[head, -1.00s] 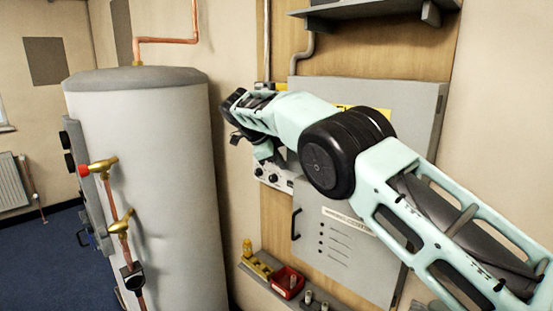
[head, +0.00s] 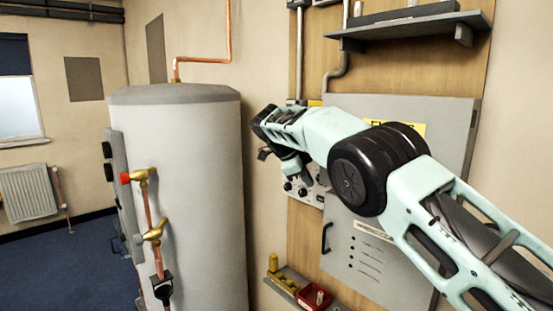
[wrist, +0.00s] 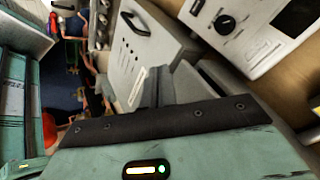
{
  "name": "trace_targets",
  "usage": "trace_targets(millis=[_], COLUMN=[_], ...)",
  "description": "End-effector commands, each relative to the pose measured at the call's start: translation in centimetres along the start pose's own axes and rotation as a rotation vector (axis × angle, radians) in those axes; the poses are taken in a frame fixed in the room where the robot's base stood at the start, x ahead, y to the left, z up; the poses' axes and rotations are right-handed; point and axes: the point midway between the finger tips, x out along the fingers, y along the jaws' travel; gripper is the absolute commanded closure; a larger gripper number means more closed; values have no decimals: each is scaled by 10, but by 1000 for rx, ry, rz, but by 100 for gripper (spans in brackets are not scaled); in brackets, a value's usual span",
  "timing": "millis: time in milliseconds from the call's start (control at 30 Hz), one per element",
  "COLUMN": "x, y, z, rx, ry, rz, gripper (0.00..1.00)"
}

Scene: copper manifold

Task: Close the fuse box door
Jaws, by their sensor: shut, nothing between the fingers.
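The grey fuse box front (head: 447,125) has a yellow label along its top and stands on the wooden board. Lower down, a grey panel with a black handle (head: 326,238), a white strip and small dark marks shows partly behind my arm. It also shows in the wrist view as a grey face (wrist: 145,50) with its handle. My arm hides the middle, so I cannot tell whether the two parts are one door or how far it stands open. My gripper (head: 264,153) is left of the fuse box and looks apart from it. Its dark, shut fingers (wrist: 153,88) appear in the wrist view.
A white control panel with black knobs (head: 298,188) sits behind my wrist. A tall grey cylinder (head: 195,190) with copper pipes stands left. A dark shelf (head: 410,27) is above, and a ledge with a red tray (head: 314,297) below. Blue floor is clear far left.

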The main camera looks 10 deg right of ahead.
Motion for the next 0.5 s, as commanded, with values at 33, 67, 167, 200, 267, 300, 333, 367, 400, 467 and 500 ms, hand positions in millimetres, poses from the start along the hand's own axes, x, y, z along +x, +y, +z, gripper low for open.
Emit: trace_targets(millis=[33,67,167,200,267,300,333,367,400,467,500], x=[2,0,-8,-10,-14,-17,-20,-22,-25,-32,-36], y=[0,-1,-3,-4,-4,-5,-5,-5,-6,-8,-10], z=[-1,-1,0,1,2,2,3,3,3,3,4], rx=[1,1,0,0,-1,-1,0,0,0,-1,-1], ry=[-1,-1,-1,-1,-1,-2,-2,-2,-3,-2,-3], rz=[0,-1,-3,-3,-3,-3,-4,-3,-3,-2,-3], gripper=[100,100,100,100,100,100,100,100,100,100,100])
